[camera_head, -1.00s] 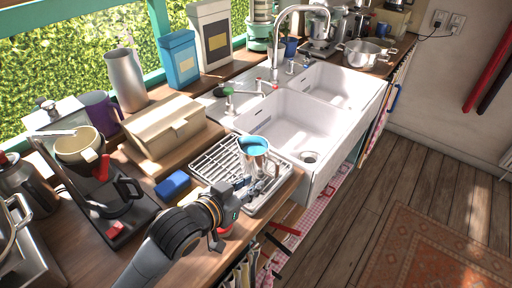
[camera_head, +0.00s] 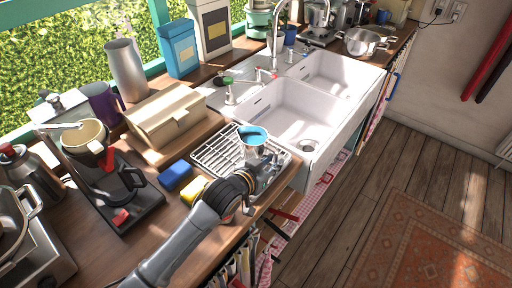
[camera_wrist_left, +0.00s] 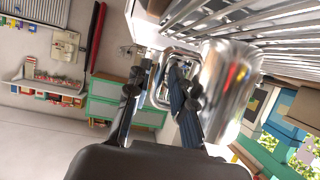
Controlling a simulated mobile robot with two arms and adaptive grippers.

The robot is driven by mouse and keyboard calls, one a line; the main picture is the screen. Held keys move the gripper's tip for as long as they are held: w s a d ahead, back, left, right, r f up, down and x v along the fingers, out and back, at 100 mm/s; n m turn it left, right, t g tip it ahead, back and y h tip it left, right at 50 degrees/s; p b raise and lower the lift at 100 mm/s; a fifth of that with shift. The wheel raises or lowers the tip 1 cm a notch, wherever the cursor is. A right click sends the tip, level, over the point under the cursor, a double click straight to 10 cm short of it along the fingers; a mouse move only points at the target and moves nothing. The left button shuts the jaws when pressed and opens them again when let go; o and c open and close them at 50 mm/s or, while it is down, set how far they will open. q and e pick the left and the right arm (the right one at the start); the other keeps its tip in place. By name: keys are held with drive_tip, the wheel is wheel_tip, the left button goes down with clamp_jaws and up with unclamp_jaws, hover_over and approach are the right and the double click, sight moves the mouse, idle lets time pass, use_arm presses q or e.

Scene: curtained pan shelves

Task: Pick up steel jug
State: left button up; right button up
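The steel jug (camera_head: 254,149) stands upright on the wire drying rack in the head view, its open top showing a blue inside. In the left wrist view, the shiny jug (camera_wrist_left: 232,92) is at right, with its looped handle (camera_wrist_left: 158,88) toward my fingers. My left gripper (camera_head: 268,168) is at the near right side of the jug. In the wrist view the left gripper (camera_wrist_left: 160,85) is open, its fingers apart with the handle seen between them. Whether the fingers touch the handle cannot be told. My right gripper is not in view.
The drying rack (camera_head: 213,155) lies beside the white double sink (camera_head: 325,150). A blue sponge (camera_head: 175,177) and a yellow sponge (camera_head: 194,191) lie left of my arm. A wooden bread box (camera_head: 165,117) and a coffee machine (camera_head: 110,185) stand further left.

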use_arm(q)
drive_tip(key=shift+x, duration=1.3)
drive_tip(key=shift+s, duration=0.1)
clamp_jaws()
drive_tip(key=shift+r, duration=0.1)
